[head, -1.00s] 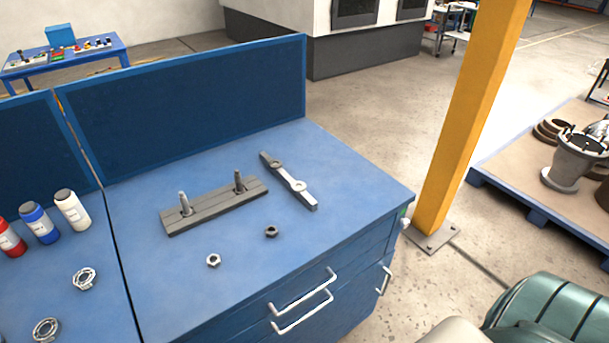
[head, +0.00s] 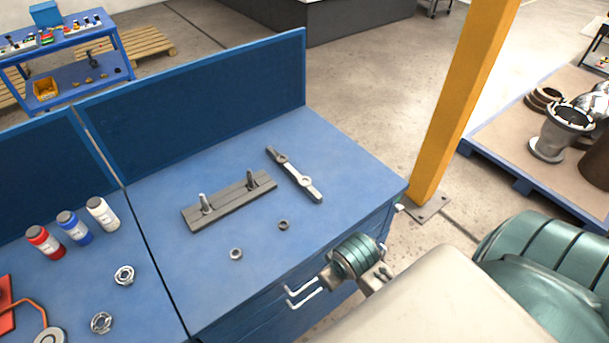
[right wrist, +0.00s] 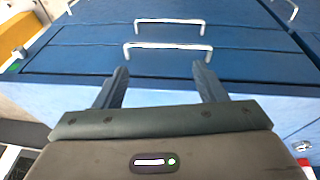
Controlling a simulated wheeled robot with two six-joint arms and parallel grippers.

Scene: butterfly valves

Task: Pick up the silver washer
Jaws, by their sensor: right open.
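The silver washer (head: 236,254), a small light ring, lies flat on the blue bench top in the head view, near its front edge. A similar darker ring (head: 283,225) lies to its right and farther back. My right gripper (right wrist: 160,78) shows in the right wrist view with its two fingers apart and nothing between them. It faces the blue drawer fronts. In the head view my right arm reaches in from the lower right, its wrist in front of the bench's front edge, right of the washer and apart from it. My left gripper is out of view.
A grey block with two upright pins (head: 230,202) and a grey bar with a ring (head: 296,175) lie behind the washer. Drawer handles (right wrist: 168,46) stick out from the bench front. Bottles (head: 73,228) stand at left. A yellow post (head: 465,100) rises at right.

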